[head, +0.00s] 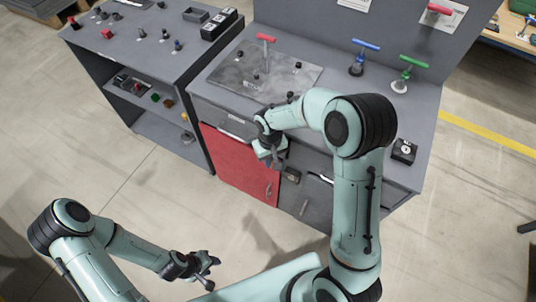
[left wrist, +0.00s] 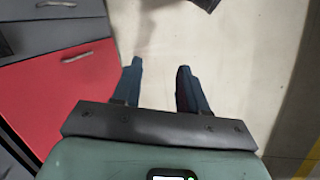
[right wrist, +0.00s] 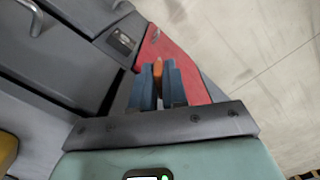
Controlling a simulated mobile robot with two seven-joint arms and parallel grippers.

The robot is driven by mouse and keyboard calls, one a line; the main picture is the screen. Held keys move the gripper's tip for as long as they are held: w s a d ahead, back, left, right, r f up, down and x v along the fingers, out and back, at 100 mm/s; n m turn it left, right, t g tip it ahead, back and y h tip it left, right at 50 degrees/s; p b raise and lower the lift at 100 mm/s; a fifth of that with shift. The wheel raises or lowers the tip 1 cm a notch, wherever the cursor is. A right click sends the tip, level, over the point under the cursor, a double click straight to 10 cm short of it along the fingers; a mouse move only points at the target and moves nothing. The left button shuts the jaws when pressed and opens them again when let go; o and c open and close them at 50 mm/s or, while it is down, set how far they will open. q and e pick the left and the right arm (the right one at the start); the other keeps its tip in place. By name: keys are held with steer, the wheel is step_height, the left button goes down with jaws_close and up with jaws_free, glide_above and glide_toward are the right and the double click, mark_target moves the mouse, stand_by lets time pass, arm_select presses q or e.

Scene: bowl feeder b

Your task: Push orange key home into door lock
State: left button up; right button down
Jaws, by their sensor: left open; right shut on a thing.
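The orange key (right wrist: 158,68) shows in the right wrist view as a small orange piece between the fingertips of my right gripper (right wrist: 158,80). My right gripper is shut on it, in front of the red door (right wrist: 178,50). In the head view this gripper (head: 272,157) is just in front of the red door (head: 235,160), and the key cannot be made out. The door lock is not clearly visible; I cannot tell whether the key touches it. My left gripper (head: 205,262) is open and empty over the floor; its spread fingers show in the left wrist view (left wrist: 160,85).
A dark labelled box (head: 292,175) is on the cabinet front. Floor in front is clear.

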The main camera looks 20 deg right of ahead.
arm_select(q)
steer(key=s+f+b, duration=0.3)
steer(key=f+b, duration=0.2)
steer(key=f, duration=0.2)
steer(key=s+f+b, duration=0.3)
steer(key=f+b, duration=0.3)
arm_select(e)
steer(key=s+d+f+n+g+h, duration=0.25)
steer(key=s+f+n, duration=0.25)
steer(key=s+f, duration=0.3)
steer(key=s+d+f+n+g+h, duration=0.2)
steer(key=s+d+f+n+h, duration=0.15)
steer(key=s+f+n, duration=0.45)
arm_select(q)
steer(key=w+a+f+t+y+b, duration=0.1)
steer(key=w+f+b, duration=0.3)
steer(key=f+b, duration=0.7)
steer(key=shift+a+f+n+t, duration=0.4)
steer(key=shift+a, duration=0.2)
arm_select(e)
steer(key=w+a+f+n+t+h, duration=0.5)
steer(key=w+f+n+t, duration=0.5)
steer(key=t, duration=0.6)
steer(key=n+h, duration=0.2)
steer(key=shift+f+n+h, duration=0.25)
steer(key=shift+n+h, duration=0.05)
